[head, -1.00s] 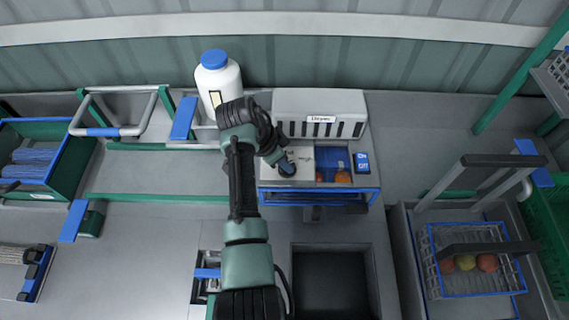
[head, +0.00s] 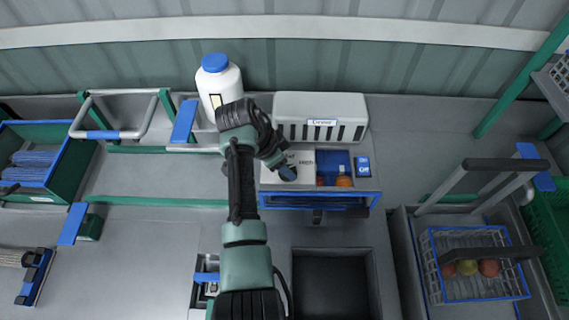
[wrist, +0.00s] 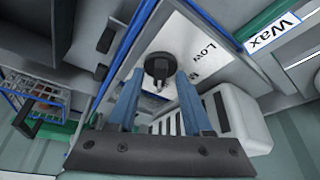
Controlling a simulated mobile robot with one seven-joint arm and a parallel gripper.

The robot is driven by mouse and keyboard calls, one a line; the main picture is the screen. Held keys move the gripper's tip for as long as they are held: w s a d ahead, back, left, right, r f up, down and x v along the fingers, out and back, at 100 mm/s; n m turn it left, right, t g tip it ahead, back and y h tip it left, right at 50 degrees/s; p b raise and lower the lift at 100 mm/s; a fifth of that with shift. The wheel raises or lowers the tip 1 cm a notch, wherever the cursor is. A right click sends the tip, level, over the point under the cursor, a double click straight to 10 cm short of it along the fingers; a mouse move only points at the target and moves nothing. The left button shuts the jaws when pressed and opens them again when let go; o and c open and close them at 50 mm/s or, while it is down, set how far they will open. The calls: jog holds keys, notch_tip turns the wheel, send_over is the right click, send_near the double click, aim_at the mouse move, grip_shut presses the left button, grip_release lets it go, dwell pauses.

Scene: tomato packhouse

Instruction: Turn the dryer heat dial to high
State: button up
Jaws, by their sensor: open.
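The dryer (head: 320,117) is a pale grey box with a row of dark slots at the back. In front of it is a white panel (head: 303,159) with lettering that seems to read "HIGH", partly covered by my arm. The round black heat dial (wrist: 160,65) shows in the wrist view on this white panel, beside the word "Low" (wrist: 211,50). My gripper (wrist: 158,80) is open, with its two blue fingers apart and the dial between or just beyond their tips. Contact with the dial cannot be told. My gripper (head: 286,172) hides the dial in the head view.
A blue ON/OFF sign (head: 362,166) is right of a blue compartment with orange fruit (head: 343,181). A white bottle with a blue cap (head: 218,80) stands close left of my arm. A wire basket (head: 438,288) with fruit is at right. A dark open bin (head: 332,250) is in front.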

jog(key=b+v, duration=0.2)
jog(key=v, duration=1.1)
jog(key=shift+w, duration=0.1)
